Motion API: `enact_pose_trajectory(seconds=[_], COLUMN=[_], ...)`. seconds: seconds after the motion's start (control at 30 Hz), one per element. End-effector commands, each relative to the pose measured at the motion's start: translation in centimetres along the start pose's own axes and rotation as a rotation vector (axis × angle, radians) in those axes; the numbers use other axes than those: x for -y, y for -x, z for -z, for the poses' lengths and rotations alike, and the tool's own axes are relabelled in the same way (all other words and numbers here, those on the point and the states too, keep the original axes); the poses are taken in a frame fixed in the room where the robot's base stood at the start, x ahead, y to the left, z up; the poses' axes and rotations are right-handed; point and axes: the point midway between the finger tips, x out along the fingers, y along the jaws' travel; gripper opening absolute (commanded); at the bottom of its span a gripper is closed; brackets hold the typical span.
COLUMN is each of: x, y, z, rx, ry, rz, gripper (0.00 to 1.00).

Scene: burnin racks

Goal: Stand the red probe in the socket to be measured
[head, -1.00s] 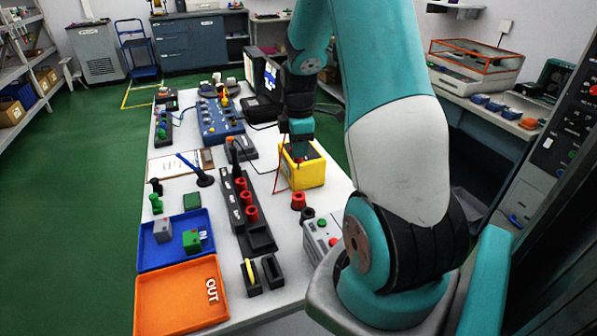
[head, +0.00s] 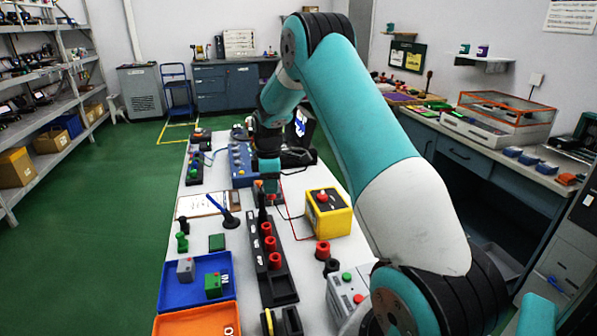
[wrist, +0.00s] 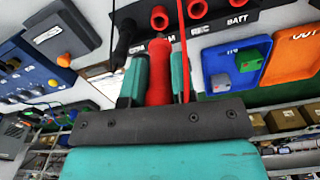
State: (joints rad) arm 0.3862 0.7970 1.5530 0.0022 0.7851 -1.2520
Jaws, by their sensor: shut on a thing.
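My gripper (wrist: 160,80) is shut on the red probe (wrist: 158,72), which stands between its two teal fingers in the wrist view. A red lead runs up beside it. In the head view my gripper (head: 268,184) is above the far end of the black socket strip (head: 280,289); the probe is mostly hidden there. The strip carries several red sockets (head: 270,243), which also show in the wrist view (wrist: 196,9), with labels including BATT. The probe tip appears apart from the sockets, though its height is unclear. A black probe (head: 262,207) stands at the strip's far end.
The yellow meter box (head: 338,222) stands right of the strip. Loose red (head: 322,252) and black pieces sit near it. A blue tray (head: 172,292) and orange tray (head: 197,322) lie left. A blue-handled tool (head: 226,212) stands tilted near a clipboard.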

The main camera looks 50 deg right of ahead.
Motion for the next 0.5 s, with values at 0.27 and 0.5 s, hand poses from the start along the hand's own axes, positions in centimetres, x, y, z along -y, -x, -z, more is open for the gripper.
enact_pose_trajectory(seconds=[0.27, 0.5], x=[-0.6, -0.6], y=[-2.1, -3.7], z=[2.2, 2.1], rx=[0.000, 0.001], ry=[-0.002, -0.001], rz=[0.001, 0.002], gripper=[0.01, 0.01])
